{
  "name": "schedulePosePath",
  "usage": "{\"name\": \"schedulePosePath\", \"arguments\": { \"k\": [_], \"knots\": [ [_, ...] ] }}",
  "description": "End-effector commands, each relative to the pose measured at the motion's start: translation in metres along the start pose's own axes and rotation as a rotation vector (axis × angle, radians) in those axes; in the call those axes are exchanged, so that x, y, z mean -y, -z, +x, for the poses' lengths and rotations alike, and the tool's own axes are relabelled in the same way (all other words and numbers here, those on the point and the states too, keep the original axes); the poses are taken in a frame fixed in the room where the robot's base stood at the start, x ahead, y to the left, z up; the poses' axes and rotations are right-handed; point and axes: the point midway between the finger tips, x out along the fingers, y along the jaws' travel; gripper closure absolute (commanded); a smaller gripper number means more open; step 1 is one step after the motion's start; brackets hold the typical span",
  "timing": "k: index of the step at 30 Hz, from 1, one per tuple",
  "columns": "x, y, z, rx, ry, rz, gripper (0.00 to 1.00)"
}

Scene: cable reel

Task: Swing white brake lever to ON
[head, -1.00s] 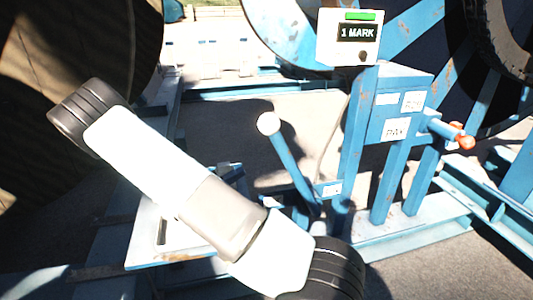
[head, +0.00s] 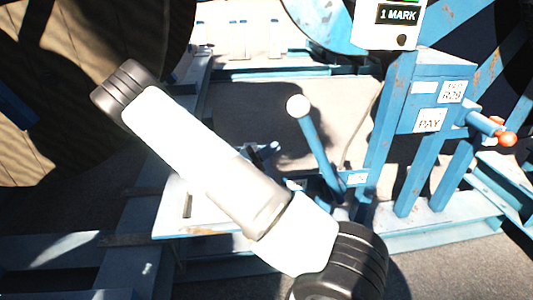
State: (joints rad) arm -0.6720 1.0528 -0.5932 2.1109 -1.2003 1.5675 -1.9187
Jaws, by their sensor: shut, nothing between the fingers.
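The brake lever is a blue bar (head: 318,148) with a white ball knob (head: 299,106) on its upper end. It leans up and to the left from a pivot low on the blue frame, beside a small white label (head: 357,179) too small to read. My white arm link crosses the picture left of the lever and in front of the machine. My gripper is not visible in the head view, so its place relative to the knob cannot be told. Nothing visible touches the knob.
A white box with a "1 MARK" display (head: 402,40) is above right of the lever. A large drum (head: 80,80) fills the upper left. Blue floor beams surround the lever.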

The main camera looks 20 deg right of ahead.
Motion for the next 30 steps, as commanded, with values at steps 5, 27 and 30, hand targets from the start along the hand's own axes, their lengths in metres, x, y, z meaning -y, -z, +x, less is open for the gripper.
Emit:
{"name": "schedulePosePath", "arguments": {
  "k": [5,27,30],
  "knots": [
    [-0.001,0.001,0.033,-0.003,0.000,-0.001,1.00],
    [0.000,0.000,0.093,0.000,0.000,0.000,1.00],
    [0.000,0.000,0.093,0.000,0.000,0.000,1.00]
  ]
}}
